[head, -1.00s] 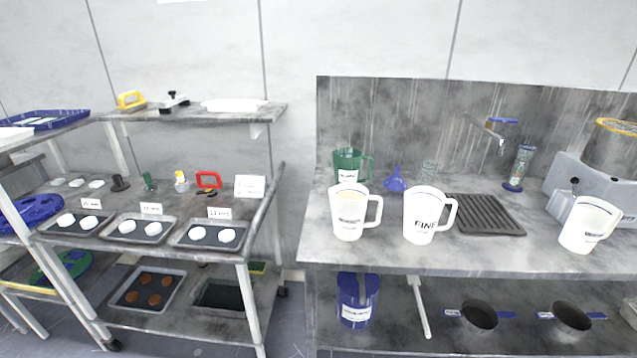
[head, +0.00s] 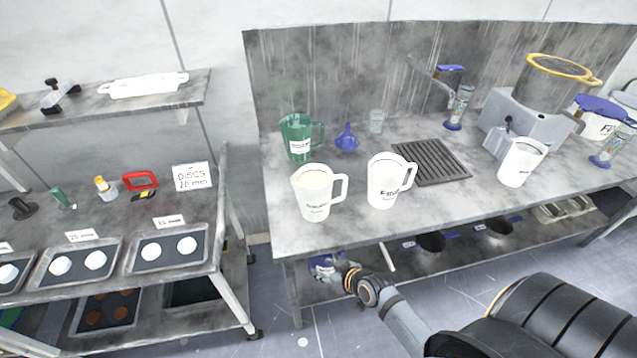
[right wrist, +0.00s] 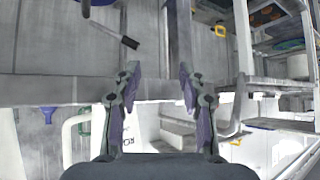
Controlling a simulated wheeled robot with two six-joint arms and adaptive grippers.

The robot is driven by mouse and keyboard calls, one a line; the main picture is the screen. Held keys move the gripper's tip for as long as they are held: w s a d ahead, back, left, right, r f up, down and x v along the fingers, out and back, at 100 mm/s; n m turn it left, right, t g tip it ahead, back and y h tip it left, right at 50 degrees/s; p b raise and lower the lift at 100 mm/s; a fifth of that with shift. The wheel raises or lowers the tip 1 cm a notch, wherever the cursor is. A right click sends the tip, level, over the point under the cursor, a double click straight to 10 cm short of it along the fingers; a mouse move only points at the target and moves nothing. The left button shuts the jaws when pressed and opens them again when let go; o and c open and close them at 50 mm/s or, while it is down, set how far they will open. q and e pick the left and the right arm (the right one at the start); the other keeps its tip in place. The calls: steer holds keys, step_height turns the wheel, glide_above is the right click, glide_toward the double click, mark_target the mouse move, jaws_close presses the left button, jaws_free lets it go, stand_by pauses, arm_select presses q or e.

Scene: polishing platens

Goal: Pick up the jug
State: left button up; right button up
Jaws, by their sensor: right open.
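Several jugs stand on the grey bench. A white jug with its handle on the right (head: 314,196) is nearest the left front, beside a white jug marked "FINE" (head: 384,184). A third white jug (head: 520,164) stands farther right, and a green jug (head: 297,139) stands behind. My right gripper (head: 346,277) is in front of the bench's front edge, below and apart from the jugs in the picture. In the right wrist view the gripper (right wrist: 158,78) is open with nothing between its fingers; a white handle (right wrist: 76,135) shows at lower left. My left gripper is out of view.
A blue funnel (head: 347,138) and a grey drain grid (head: 428,164) lie behind the white jugs. A disc rack (head: 205,262) stands at left, with a gap before the bench.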

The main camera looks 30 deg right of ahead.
step_height(320, 180, up, 12)
steer(key=w+a+f+n+t+y+p, duration=0.1)
steer(key=w+a+t+p, duration=0.1)
steer(key=w, duration=0.1)
steer(key=m+t+h, duration=0.6)
steer(key=h, duration=0.2)
glide_toward(346, 183)
steer(key=x, duration=0.6)
steer(key=shift+r+b, duration=0.3)
steer(key=b+x, duration=0.1)
steer(key=x, duration=0.3)
steer(key=shift+w+d+f, duration=0.1)
steer(key=shift+w+f, duration=0.05)
steer(key=shift+f, duration=0.05)
steer(key=shift+w+d, duration=0.1)
steer(key=shift+w, duration=0.3)
steer(key=shift+s+r, duration=0.1)
steer(key=shift+s, duration=0.1)
steer(key=c, duration=0.4)
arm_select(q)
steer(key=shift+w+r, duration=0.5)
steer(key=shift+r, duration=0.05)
arm_select(e)
jaws_close()
